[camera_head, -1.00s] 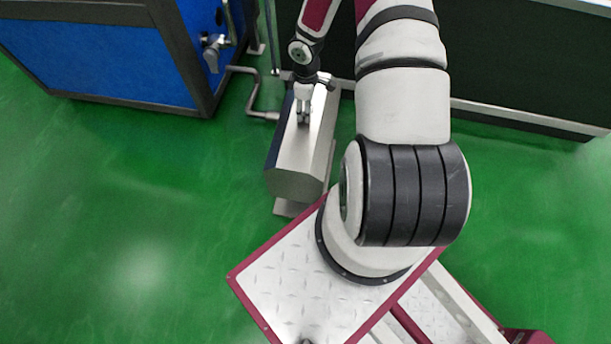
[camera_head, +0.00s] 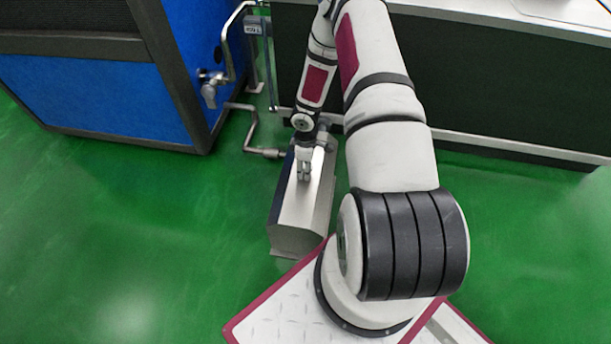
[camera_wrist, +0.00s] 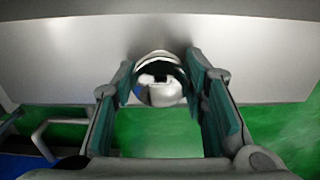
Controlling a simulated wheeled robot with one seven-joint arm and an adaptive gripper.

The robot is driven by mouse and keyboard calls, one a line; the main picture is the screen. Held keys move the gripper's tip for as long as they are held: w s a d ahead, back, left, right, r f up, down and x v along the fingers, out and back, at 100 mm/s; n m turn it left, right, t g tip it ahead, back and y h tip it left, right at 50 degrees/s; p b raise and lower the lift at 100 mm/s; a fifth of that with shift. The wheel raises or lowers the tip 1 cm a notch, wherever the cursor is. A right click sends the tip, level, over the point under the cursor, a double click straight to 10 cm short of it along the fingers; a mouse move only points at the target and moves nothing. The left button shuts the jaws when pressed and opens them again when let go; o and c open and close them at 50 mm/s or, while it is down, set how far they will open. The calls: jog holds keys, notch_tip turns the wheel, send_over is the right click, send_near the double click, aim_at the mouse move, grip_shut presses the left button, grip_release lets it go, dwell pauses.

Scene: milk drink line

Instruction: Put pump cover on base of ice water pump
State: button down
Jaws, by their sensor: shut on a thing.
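The pump cover (camera_head: 312,207) is a long silver metal housing with angled sides, low beside my base. My gripper (camera_head: 304,176) points down at its top. In the wrist view, the green-padded fingers of my gripper (camera_wrist: 161,85) are shut on a shiny round knob (camera_wrist: 160,94) of the cover (camera_wrist: 255,55). The base of the ice water pump cannot be made out apart from the cover; the cover hides it. I cannot tell whether the cover rests fully on it.
A blue machine with a dark frame (camera_head: 100,100) stands at the left. A bent pipe with a fitting (camera_head: 262,152) runs from it to the cover's far end. A dark counter (camera_head: 500,85) stands behind. Green floor (camera_head: 130,220) is clear at left.

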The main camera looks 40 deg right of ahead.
jog(key=shift+f+b, duration=0.65)
jog(key=shift+f, duration=1.15)
jog(key=c, duration=1)
grip_release()
jog(key=shift+o, duration=0.2)
